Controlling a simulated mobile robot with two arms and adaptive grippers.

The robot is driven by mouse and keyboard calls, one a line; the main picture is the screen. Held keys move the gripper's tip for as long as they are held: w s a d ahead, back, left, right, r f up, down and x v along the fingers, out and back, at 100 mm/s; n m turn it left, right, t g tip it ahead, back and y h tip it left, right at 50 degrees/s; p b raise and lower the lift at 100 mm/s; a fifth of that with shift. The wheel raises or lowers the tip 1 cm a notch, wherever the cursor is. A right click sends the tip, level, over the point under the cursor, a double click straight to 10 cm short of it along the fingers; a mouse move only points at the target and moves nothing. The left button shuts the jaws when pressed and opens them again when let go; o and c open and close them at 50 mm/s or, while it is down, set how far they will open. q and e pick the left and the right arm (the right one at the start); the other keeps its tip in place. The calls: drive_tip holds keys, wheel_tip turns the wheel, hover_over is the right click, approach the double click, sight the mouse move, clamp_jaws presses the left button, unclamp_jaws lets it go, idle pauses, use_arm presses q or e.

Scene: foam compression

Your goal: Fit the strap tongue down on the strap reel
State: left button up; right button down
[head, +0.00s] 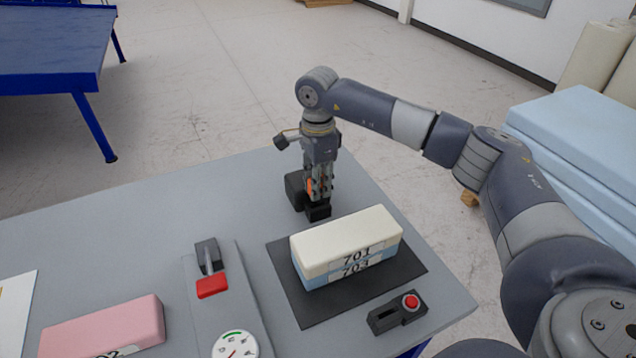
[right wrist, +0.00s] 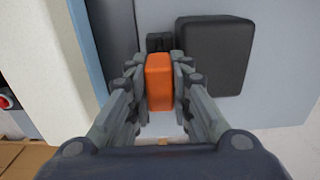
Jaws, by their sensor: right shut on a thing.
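My right gripper (head: 318,193) points down at the far side of the grey table. It is shut on the orange strap tongue (right wrist: 159,84), which fills the gap between both fingers in the right wrist view. In the head view the reel (head: 294,188) stands just left of the fingers. The tongue's lower end is hidden, so I cannot tell whether it touches anything. My left gripper is out of view.
Stacked cream and blue foam blocks (head: 345,245) lie on a black mat (head: 290,296) close in front of the gripper. A red-button box (head: 398,312), a red-handled lever (head: 211,283), a dial (head: 235,345) and a pink foam block (head: 104,328) stand nearer. The left back of the table is clear.

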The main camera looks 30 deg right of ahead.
drive_tip(key=shift+f, duration=0.2)
idle(0.5)
drive_tip(key=shift+f+b, duration=0.65)
drive_tip(key=c, duration=1.4)
unclamp_jaws()
drive_tip(key=shift+r, duration=0.1)
drive_tip(key=shift+o, duration=0.2)
drive_tip(key=shift+r, duration=0.15)
drive_tip(key=shift+r+p, duration=2.95)
drive_tip(key=shift+r, duration=1.85)
